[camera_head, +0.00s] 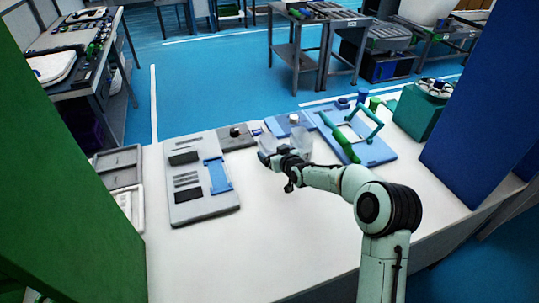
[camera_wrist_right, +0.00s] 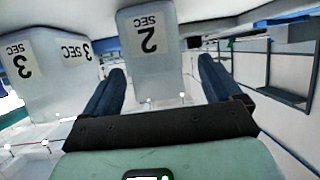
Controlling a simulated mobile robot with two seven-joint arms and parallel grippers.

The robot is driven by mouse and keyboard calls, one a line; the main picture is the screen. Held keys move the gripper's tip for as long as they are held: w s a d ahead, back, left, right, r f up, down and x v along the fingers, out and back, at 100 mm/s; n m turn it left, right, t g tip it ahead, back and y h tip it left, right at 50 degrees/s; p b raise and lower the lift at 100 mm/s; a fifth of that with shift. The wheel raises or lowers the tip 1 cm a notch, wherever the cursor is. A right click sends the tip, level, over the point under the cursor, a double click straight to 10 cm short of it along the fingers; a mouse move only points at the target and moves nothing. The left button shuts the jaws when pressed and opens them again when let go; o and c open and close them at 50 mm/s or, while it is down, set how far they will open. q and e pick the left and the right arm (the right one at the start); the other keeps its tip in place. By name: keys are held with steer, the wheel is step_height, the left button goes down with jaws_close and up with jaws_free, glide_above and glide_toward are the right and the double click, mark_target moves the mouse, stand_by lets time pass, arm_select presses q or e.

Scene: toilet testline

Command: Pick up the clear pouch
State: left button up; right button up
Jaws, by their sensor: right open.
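My right gripper (camera_head: 272,158) reaches over the white table from the right. In the right wrist view its two dark fingers (camera_wrist_right: 161,68) are spread open with nothing clamped. A pale, translucent pouch-like piece marked "2 SEC" (camera_wrist_right: 150,35) shows upside down between and beyond the fingers; I cannot tell if they touch it. A wider pale piece marked "3 SEC" (camera_wrist_right: 38,85) stands to its left. In the head view, clear shapes show at the gripper, one to its left (camera_head: 266,142) and one to its right (camera_head: 301,141); the gripper partly hides them. My left gripper is not in view.
The white table (camera_head: 275,235) is bare in front of the gripper. A grey board (camera_head: 208,207) with a blue piece lies left; a blue board (camera_head: 378,150) with green handles lies right. A teal box (camera_head: 418,113) stands far right. Green and blue panels flank the table.

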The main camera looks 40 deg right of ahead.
mark_target(271, 149)
steer(key=shift+p+x, duration=0.3)
steer(key=shift+x, duration=2.4)
steer(key=shift+d+r, duration=0.1)
steer(key=shift+d, duration=0.1)
steer(key=c, duration=1)
